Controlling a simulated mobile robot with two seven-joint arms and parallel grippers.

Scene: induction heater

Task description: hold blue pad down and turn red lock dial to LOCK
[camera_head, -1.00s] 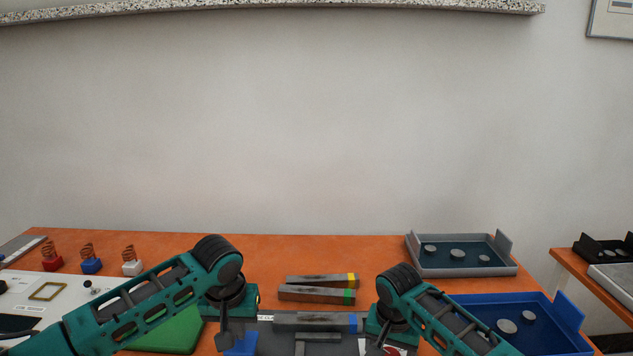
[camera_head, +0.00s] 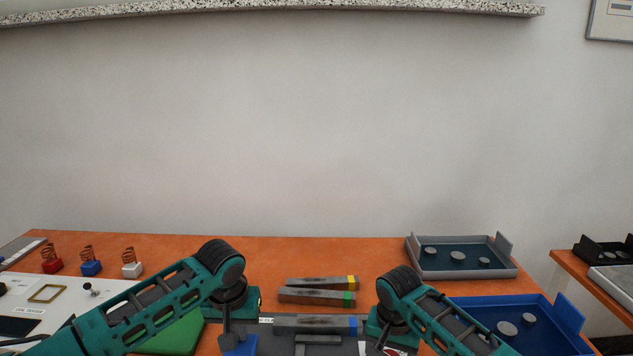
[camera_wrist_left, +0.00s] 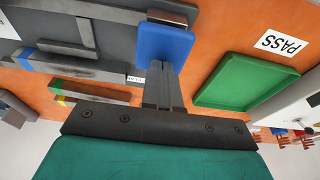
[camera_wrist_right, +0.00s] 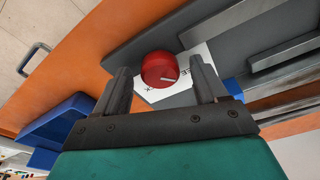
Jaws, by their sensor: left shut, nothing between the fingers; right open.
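The blue pad (camera_wrist_left: 165,42) lies under the tips of my left gripper (camera_wrist_left: 160,68) in the left wrist view. That gripper is shut and empty, its tips against or just over the pad; I cannot tell how hard it presses. The pad also shows in the head view (camera_head: 240,346), below the left gripper (camera_head: 226,340). The red lock dial (camera_wrist_right: 160,69) has a white pointer line and sits on a white label (camera_wrist_right: 193,62). My right gripper (camera_wrist_right: 160,78) is open, with one finger on each side of the dial. Most of the label lettering is hidden.
A grey fixture (camera_wrist_right: 235,40) carries the dial and metal bars. A green tray (camera_wrist_left: 240,80) lies beside the pad. Blue (camera_head: 480,310) and grey (camera_head: 420,268) trays with metal discs stand at right. Two loose bars (camera_head: 310,297) lie behind the fixture.

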